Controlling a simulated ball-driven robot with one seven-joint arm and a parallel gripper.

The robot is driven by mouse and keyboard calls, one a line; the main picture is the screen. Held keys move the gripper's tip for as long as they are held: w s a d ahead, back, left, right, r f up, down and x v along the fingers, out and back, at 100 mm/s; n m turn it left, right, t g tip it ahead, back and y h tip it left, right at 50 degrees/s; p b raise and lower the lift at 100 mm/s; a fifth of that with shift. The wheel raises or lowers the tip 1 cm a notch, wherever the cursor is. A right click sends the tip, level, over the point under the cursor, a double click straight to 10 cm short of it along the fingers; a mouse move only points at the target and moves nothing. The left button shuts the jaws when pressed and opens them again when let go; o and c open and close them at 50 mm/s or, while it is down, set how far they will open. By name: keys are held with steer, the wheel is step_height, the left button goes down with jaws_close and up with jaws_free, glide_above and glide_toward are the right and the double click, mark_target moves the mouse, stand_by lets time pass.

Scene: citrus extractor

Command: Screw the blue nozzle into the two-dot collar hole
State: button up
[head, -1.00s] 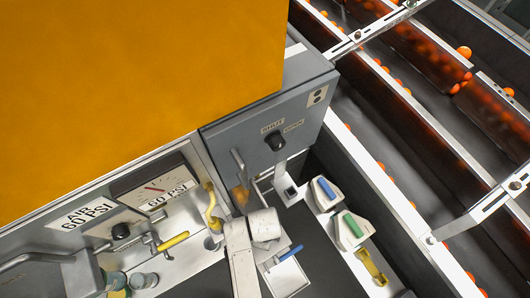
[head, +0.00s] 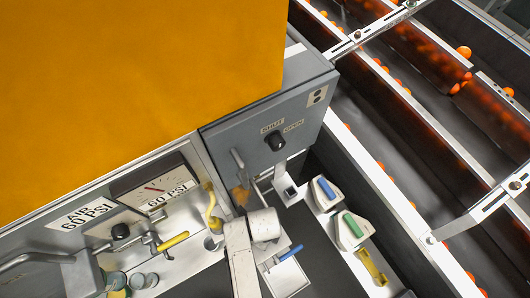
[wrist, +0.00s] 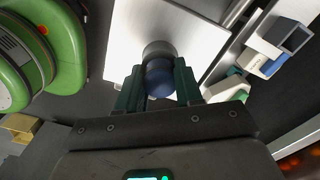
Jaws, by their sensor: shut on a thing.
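My gripper (wrist: 158,70) shows in the wrist view, its two dark green fingers shut on the round blue nozzle (wrist: 158,82). A grey cylinder (wrist: 159,48) sits directly beyond the nozzle, over a bright pale plate (wrist: 185,25). I cannot tell whether the cylinder belongs to the nozzle or is a separate collar. I cannot make out the two-dot collar hole.
A black knob (head: 276,141) labelled SHUT and OPEN is on the cabinet. White holders with a blue block (head: 327,188) and a green block (head: 353,225), and a yellow piece (head: 372,266), stand to the right. Yellow-handled valves and gauges are left. Conveyors with oranges lie beyond.

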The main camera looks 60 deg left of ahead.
steer(key=shift+m, duration=0.7)
steer(key=shift+m, duration=0.8)
steer(key=shift+m, duration=0.9)
steer(key=shift+m, duration=0.9)
steer(key=shift+f, duration=0.1)
